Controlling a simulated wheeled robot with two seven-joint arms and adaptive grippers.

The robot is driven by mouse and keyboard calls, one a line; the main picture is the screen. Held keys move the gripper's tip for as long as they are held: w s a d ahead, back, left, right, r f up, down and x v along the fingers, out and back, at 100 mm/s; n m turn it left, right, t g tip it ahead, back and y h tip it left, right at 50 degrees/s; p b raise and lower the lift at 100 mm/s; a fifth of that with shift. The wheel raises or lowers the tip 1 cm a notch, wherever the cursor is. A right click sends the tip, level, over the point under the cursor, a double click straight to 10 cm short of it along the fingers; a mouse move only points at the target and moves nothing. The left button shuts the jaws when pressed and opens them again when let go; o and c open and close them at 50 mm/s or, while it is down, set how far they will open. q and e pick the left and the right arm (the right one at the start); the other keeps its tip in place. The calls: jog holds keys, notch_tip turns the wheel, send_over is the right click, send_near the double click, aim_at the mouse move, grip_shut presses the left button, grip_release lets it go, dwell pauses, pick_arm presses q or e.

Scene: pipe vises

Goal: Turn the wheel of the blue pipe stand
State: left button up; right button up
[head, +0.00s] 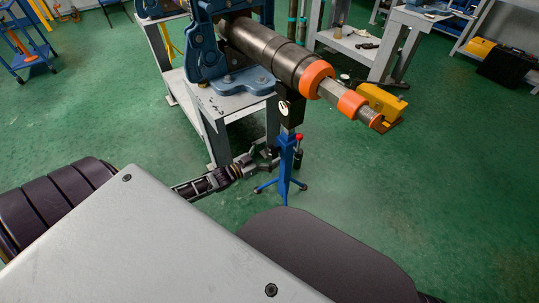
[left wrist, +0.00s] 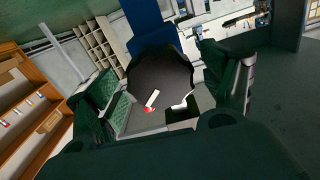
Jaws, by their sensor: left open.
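The blue pipe stand (head: 286,166) stands upright on the floor on short splayed legs, under a dark pipe with orange rings (head: 285,58). It has a black upper part and a small red knob (head: 299,137). My left gripper (head: 268,157) reaches in from the left, low beside the stand's post. In the left wrist view the open fingers (left wrist: 170,95) are on either side of a dark round wheel (left wrist: 160,72), with the stand's blue post (left wrist: 151,25) behind it. I cannot tell whether a finger touches it. My right gripper is out of view.
A grey table (head: 232,103) with a blue vise (head: 205,45) clamping the pipe is just behind my left arm. A yellow machine (head: 382,101) stands on the floor at the right. Another grey bench (head: 380,45) is farther back.

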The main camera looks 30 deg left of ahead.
pick_arm(q)
jog(key=shift+w, duration=0.2)
jog(key=c, duration=1)
